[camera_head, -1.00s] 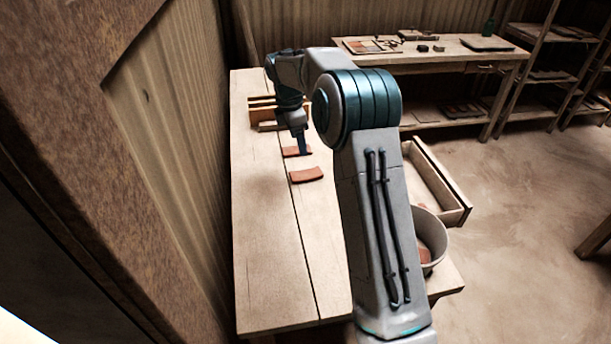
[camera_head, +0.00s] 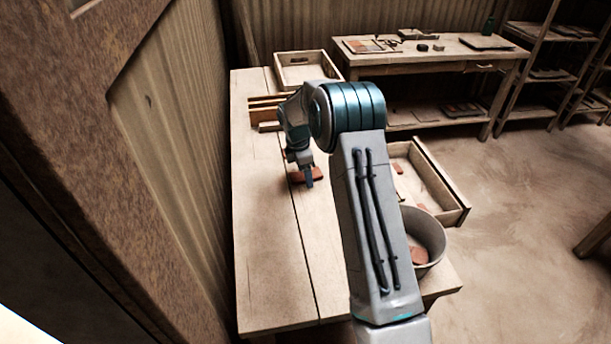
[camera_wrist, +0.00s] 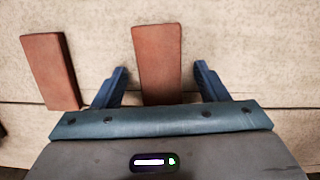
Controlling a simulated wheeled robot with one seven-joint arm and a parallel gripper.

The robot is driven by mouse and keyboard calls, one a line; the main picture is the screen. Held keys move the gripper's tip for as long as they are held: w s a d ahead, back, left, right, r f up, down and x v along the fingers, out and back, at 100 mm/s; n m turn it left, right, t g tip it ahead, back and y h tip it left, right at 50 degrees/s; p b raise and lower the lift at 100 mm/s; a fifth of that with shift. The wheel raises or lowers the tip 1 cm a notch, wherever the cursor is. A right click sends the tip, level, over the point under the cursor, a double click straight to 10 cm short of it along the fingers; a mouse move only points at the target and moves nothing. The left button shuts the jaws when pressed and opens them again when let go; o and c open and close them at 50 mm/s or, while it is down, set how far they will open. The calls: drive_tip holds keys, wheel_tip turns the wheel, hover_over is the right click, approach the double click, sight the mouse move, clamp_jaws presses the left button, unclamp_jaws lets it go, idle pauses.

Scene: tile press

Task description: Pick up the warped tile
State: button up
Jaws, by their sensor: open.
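A reddish-brown tile (camera_wrist: 157,60) lies on the workbench between the two blue fingers of my gripper (camera_wrist: 160,85) in the wrist view. In the head view this tile (camera_head: 297,176) is partly hidden by my gripper (camera_head: 308,178); its edge looked curved a second ago, so it seems to be the warped one. My gripper is open and pointed down, with a finger on each side of the tile and a gap to each. A second reddish-brown tile (camera_wrist: 50,70) lies to the left in the wrist view; my arm mostly hides it in the head view.
A wooden rack (camera_head: 265,108) stands on the workbench (camera_head: 265,230) behind my gripper, with a wooden tray (camera_head: 305,57) beyond. A round bin (camera_head: 428,232) with a tile piece and an open wooden box (camera_head: 452,190) are on the right. The near workbench is clear.

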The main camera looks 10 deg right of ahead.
drive_tip(key=c, duration=1.1)
drive_tip(key=shift+r, duration=0.15)
